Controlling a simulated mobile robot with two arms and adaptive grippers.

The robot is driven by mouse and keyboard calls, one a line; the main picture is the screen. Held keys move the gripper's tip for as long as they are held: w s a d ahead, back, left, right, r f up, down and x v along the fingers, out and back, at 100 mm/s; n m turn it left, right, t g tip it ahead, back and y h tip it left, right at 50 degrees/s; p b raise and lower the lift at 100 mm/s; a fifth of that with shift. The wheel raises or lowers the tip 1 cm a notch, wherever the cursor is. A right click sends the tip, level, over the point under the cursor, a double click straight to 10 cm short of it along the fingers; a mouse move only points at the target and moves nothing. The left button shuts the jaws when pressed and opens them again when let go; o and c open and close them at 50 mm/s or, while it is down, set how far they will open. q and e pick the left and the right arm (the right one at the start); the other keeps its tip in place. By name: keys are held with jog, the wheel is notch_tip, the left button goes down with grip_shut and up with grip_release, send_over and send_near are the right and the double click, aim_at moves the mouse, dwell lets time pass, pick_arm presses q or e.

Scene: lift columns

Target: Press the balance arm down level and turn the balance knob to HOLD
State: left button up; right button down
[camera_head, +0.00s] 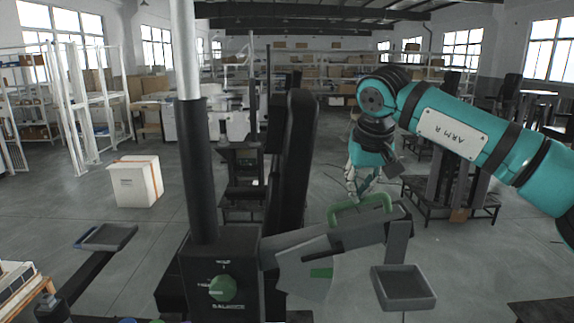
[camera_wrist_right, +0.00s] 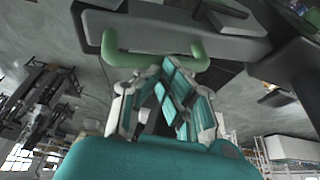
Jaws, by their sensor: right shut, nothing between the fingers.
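The balance arm (camera_head: 325,243) is a grey beam that slopes up to the right from a black column. A green handle (camera_head: 362,209) stands on its raised right part; the handle also spans the upper part of the wrist view (camera_wrist_right: 150,58). The green balance knob (camera_head: 223,288) sits on a dark box marked BALANCE, with a label above it that looks like HOLD; its exact setting is too small to read. My right gripper (camera_head: 352,190) is shut and empty, close to the handle. Its fingertips (camera_wrist_right: 163,66) are close to the handle's bar; contact is unclear. My left gripper is not in view.
A grey fan-shaped plate (camera_head: 303,277) with a green mark hangs below the arm. A square tray (camera_head: 403,288) hangs at its right end. Another tray (camera_head: 107,237) is at the left. A tall black column (camera_head: 292,165) stands behind the arm. A white box (camera_head: 135,183) is on the floor.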

aim_at(371, 218)
jog(key=shift+d+f, duration=0.1)
jog(key=shift+f, duration=0.1)
dwell(0.4)
jog(key=shift+d+f+b, duration=0.4)
jog(key=shift+f, duration=0.4)
jog(key=shift+d+f+b, duration=0.35)
jog(key=shift+f, duration=0.55)
jog(key=shift+d+f+b, duration=0.3)
jog(key=shift+f+b, duration=0.1)
jog(key=shift+f, duration=0.4)
jog(key=shift+d+f+b, duration=0.3)
jog(key=shift+f+b, duration=0.1)
jog(key=shift+f, duration=0.4)
jog(key=shift+d+f+b, duration=0.2)
jog(key=shift+f+b, duration=0.1)
jog(key=shift+f, duration=0.4)
jog(key=shift+r, duration=0.1)
